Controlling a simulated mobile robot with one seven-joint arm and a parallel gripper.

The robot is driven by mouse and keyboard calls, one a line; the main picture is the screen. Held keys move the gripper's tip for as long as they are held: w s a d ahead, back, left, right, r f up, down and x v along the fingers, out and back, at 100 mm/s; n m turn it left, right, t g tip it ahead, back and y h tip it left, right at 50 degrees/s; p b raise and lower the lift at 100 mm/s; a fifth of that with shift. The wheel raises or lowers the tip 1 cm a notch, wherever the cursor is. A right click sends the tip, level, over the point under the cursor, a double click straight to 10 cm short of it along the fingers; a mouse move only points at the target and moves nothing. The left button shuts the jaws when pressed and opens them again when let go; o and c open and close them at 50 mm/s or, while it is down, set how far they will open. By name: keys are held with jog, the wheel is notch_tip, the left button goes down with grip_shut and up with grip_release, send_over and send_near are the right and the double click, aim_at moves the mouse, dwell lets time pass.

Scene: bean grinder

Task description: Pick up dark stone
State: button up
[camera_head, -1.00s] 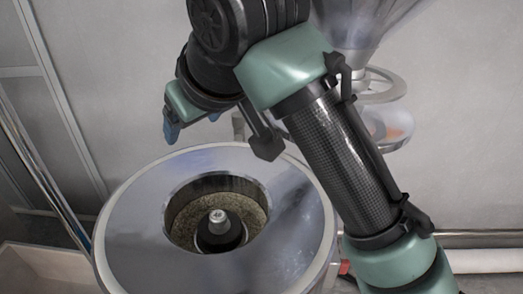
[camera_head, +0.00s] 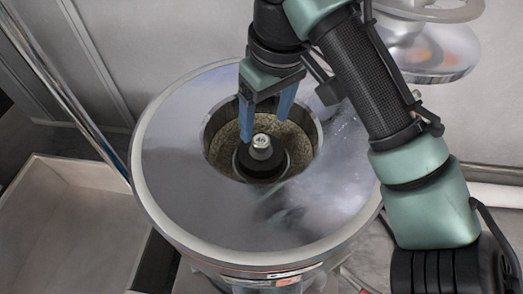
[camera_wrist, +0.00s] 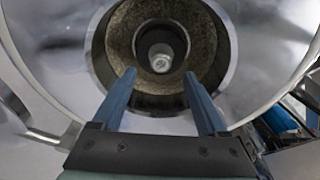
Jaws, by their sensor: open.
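A round metal grinder (camera_head: 165,170) has a deep opening in its top. A speckled brown-grey stone ring (camera_head: 222,148) lines the opening. Inside it is a dark round piece (camera_head: 262,170), with a metal knob (camera_head: 261,146) standing up at its centre. I cannot tell whether this dark piece or the speckled ring is the dark stone. My gripper (camera_head: 266,113) is open, its two blue fingers pointing down over the far part of the opening. In the wrist view my gripper (camera_wrist: 159,74) shows empty, with the knob (camera_wrist: 160,60) between the finger lines and beyond the tips.
A glass hopper part (camera_head: 425,50) hangs at the upper right, behind my arm. A pale open box (camera_head: 60,225) lies at the lower left, and a shiny pole (camera_head: 65,85) slants beside the grinder. The opening's raised wall surrounds the fingers' area.

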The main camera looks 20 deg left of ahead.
aim_at(261, 139)
jog(key=f, duration=0.1)
jog(key=f+p, duration=0.1)
jog(key=f, duration=0.3)
jog(key=shift+w+a+p, duration=0.15)
jog(key=shift+a+p, duration=0.2)
jog(key=shift+p, duration=0.05)
jog(key=shift+c, duration=0.2)
grip_shut()
dwell(0.8)
